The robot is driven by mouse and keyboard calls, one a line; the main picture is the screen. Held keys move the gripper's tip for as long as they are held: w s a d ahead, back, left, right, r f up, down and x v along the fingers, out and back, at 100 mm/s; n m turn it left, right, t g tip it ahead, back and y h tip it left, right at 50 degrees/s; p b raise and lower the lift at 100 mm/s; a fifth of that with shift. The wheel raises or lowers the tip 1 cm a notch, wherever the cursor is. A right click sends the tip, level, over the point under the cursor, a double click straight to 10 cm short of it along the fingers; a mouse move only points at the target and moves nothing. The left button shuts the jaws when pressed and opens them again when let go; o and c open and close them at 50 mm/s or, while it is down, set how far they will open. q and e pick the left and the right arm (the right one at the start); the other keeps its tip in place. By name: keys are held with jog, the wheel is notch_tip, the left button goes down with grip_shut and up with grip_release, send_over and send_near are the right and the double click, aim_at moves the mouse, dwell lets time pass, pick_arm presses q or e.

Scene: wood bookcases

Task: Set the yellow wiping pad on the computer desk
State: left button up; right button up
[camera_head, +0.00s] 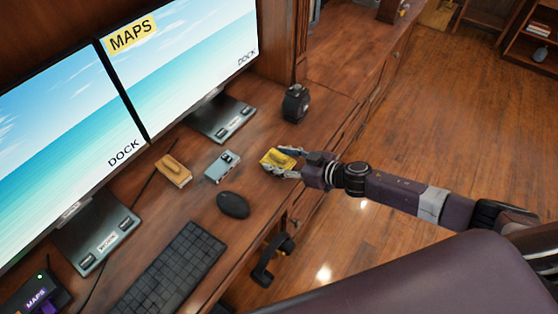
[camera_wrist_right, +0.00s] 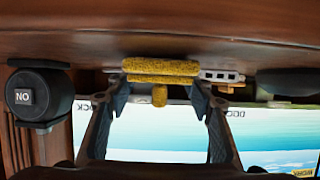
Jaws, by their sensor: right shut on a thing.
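The yellow wiping pad (camera_head: 278,159) is at the front edge of the computer desk (camera_head: 262,204), right of the blue-grey block. My right gripper (camera_head: 285,164) reaches in from the right and is shut on the pad. In the upside-down right wrist view, the pad (camera_wrist_right: 160,68) spans between the two fingers of the gripper (camera_wrist_right: 160,88), with its knob pointing down in the picture. The pad is very close to the desk surface; I cannot tell whether it touches. My left gripper is not in view.
On the desk are a tan block with a grip (camera_head: 173,171), a blue-grey block (camera_head: 222,166), a black mouse (camera_head: 233,205), a keyboard (camera_head: 174,268) and a black round device (camera_head: 296,103). Two monitors (camera_head: 185,55) stand behind. Bare wood shows between the pad and the black device.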

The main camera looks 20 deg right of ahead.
jog(key=shift+f, duration=0.25)
jog(key=o, duration=1.2)
jog(key=shift+c, duration=0.2)
jog(key=shift+r, duration=0.2)
jog(key=shift+s+d+r, duration=0.1)
jog(key=shift+s+d, duration=0.05)
jog(key=b+v, duration=0.1)
jog(key=v, duration=1)
jog(key=shift+s+d+r, duration=0.15)
jog(key=shift+s, duration=0.1)
